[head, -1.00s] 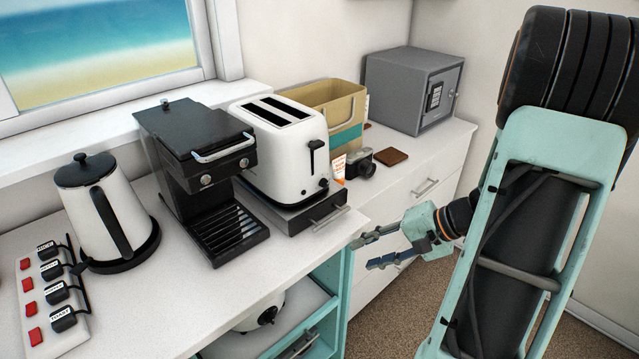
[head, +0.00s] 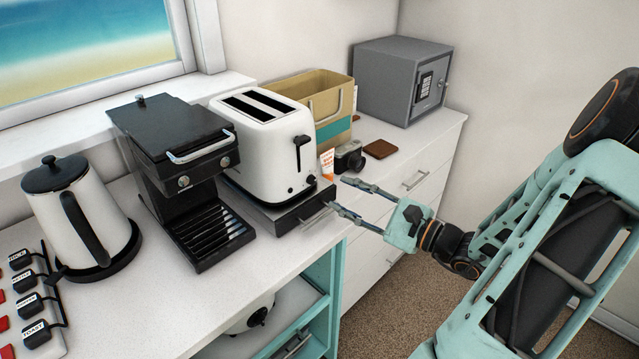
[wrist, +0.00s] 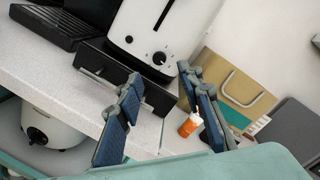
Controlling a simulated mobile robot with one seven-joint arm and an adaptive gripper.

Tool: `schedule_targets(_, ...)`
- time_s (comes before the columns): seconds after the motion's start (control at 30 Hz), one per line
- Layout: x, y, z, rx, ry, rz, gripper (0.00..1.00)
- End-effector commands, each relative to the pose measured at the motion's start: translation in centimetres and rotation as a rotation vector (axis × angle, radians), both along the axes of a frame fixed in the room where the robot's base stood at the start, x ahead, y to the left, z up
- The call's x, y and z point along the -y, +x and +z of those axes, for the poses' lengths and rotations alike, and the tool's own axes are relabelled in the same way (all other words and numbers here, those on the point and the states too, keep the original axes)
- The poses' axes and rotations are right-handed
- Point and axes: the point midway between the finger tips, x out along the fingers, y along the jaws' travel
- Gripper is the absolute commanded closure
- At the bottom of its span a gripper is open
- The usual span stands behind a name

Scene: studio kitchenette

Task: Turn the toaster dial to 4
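The white toaster (head: 265,150) stands on a black drawer base (head: 290,213) on the counter, with two slots on top and a black lever on its front end. Its round black dial (head: 311,181) sits low on that end, and it also shows in the wrist view (wrist: 159,58). The dial's setting is too small to read. My gripper (head: 337,194) is open and empty, just in front of the toaster's dial end and apart from it. In the wrist view its two blue-padded fingers (wrist: 160,108) are spread, with the drawer base and dial beyond the gap.
A black coffee machine (head: 165,160) and white kettle (head: 75,215) stand left of the toaster. A small orange-and-white item (head: 327,164), camera (head: 349,157) and brown wallet-like item (head: 380,149) lie close on its right. A tan box (head: 330,100) and grey safe (head: 390,85) stand behind.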

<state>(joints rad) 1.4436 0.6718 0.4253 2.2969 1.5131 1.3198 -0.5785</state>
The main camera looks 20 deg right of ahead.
Motion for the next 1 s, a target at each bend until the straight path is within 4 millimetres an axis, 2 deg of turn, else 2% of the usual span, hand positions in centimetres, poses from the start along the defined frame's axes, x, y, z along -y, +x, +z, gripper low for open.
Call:
schedule_targets(0.1, -1.3, 2.2, 0.0, -0.001, 0.002, 0.004, 0.66)
schedule_targets(0.33, -2.8, 5.4, 0.0, -0.001, -0.001, 0.003, 0.66)
schedule_targets(0.5, -3.3, 6.5, -0.1, -0.002, -0.001, 0.001, 0.66)
schedule_targets(0.77, -3.4, 6.6, -0.1, -0.001, -0.002, 0.001, 0.66)
schedule_targets(0.87, -3.4, 6.6, -0.1, -0.001, -0.002, 0.001, 0.73)
schedule_targets(1.0, -3.4, 6.6, -0.1, -0.001, -0.002, 0.001, 0.89)
